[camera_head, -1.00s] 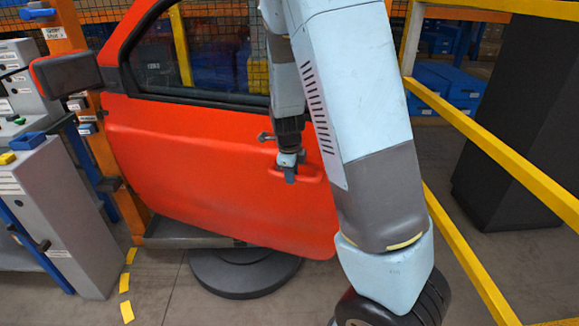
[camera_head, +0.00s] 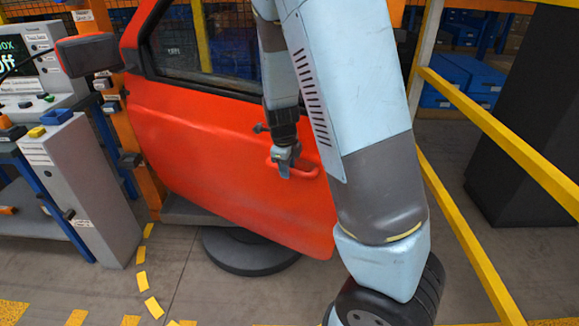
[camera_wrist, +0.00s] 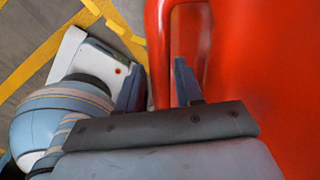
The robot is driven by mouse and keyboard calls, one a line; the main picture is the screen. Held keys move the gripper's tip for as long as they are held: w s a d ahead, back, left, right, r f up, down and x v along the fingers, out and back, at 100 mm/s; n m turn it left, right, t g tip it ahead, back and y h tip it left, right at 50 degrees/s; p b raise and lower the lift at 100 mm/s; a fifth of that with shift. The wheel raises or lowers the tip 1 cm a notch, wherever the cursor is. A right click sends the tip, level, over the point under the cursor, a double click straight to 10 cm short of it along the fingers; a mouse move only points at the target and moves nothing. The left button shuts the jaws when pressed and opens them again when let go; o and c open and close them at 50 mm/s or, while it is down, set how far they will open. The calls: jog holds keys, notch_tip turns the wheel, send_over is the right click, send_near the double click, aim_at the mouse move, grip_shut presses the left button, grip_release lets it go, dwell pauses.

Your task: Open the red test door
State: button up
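The red test door (camera_head: 215,150) hangs from an orange post at its left, with a dark-framed window above. Its red bar handle (camera_head: 306,172) is on the right part of the door. My gripper (camera_head: 286,168) is at the left part of this handle, pointing down. In the wrist view the red handle bar (camera_wrist: 160,45) runs between the two dark fingers of my gripper (camera_wrist: 158,88). The fingers stand apart, with a visible gap beside the bar. The door's right edge is partly hidden by my arm.
A yellow rail (camera_head: 500,135) runs along the right, before a dark cabinet (camera_head: 530,130). A grey console (camera_head: 80,185) stands at the left. A dark round base (camera_head: 250,252) is under the door. Floor in front is clear, with yellow markings.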

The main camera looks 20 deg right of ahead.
notch_tip(320, 180, up, 13)
jog(key=s+a, duration=0.1)
jog(key=s, duration=0.1)
jog(key=shift+a+r, duration=0.2)
jog(key=shift+a, duration=0.15)
dwell(0.5)
jog(key=s+d+r+n+t, duration=0.1)
jog(key=s+r+n, duration=0.3)
jog(key=s+n, duration=0.3)
jog(key=s+d+r+n+t+y, duration=0.1)
jog(key=s+r+n, duration=0.4)
jog(key=s+n, duration=0.3)
jog(key=s+d+r+n+t, duration=0.1)
jog(key=s+r+n, duration=0.3)
jog(key=s+n, duration=0.3)
jog(key=n, duration=0.3)
jog(key=shift+s+r+n+t, duration=0.25)
jog(key=shift+n+t, duration=0.15)
